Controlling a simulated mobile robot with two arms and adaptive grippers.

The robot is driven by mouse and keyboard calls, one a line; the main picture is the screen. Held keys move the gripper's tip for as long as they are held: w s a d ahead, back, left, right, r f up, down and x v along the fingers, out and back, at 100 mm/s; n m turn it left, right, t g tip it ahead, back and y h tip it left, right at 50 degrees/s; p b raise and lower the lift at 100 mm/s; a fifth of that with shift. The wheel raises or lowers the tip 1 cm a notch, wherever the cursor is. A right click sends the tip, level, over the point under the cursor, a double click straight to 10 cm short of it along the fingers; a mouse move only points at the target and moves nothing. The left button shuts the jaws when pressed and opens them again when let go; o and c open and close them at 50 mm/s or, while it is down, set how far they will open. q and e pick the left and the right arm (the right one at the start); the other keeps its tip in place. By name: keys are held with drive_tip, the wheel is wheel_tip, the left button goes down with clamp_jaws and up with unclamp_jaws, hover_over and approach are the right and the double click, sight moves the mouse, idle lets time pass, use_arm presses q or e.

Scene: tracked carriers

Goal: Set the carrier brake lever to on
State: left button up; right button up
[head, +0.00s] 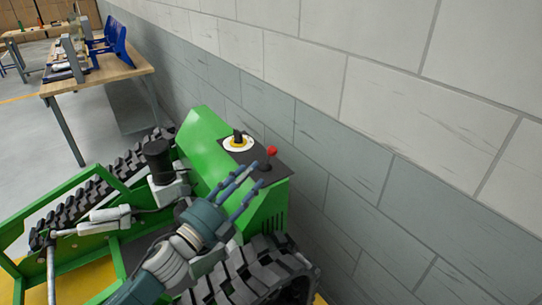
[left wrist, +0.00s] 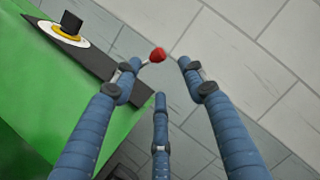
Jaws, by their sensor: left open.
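The green tracked carrier (head: 203,132) stands beside the wall; its green body also fills the left of the left wrist view (left wrist: 60,100). A short lever with a red knob (head: 271,151) rises from the dark panel on the carrier's top. In the left wrist view the red knob (left wrist: 158,55) shows between the fingertips, closer to the left one. My left gripper (head: 255,174) is open, its blue-grey fingers just in front of the lever. I cannot tell whether a finger touches it. My right gripper is in neither view.
A black knob on a white and yellow dial (head: 238,144) sits beside the lever. The block wall (head: 350,130) runs close behind the carrier. Black rubber tracks (head: 250,275) flank the carrier. A wooden table (head: 95,77) with blue items stands far left, with open floor before it.

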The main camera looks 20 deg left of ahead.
sight(268, 154)
use_arm(q)
drive_tip(key=p+x, duration=0.3)
drive_tip(key=x, duration=0.7)
drive_tip(key=shift+w+a+f, duration=0.15)
drive_tip(key=shift+w, duration=0.1)
drive_tip(key=shift+w+d, duration=0.2)
drive_tip(key=shift+w, duration=0.1)
clamp_jaws()
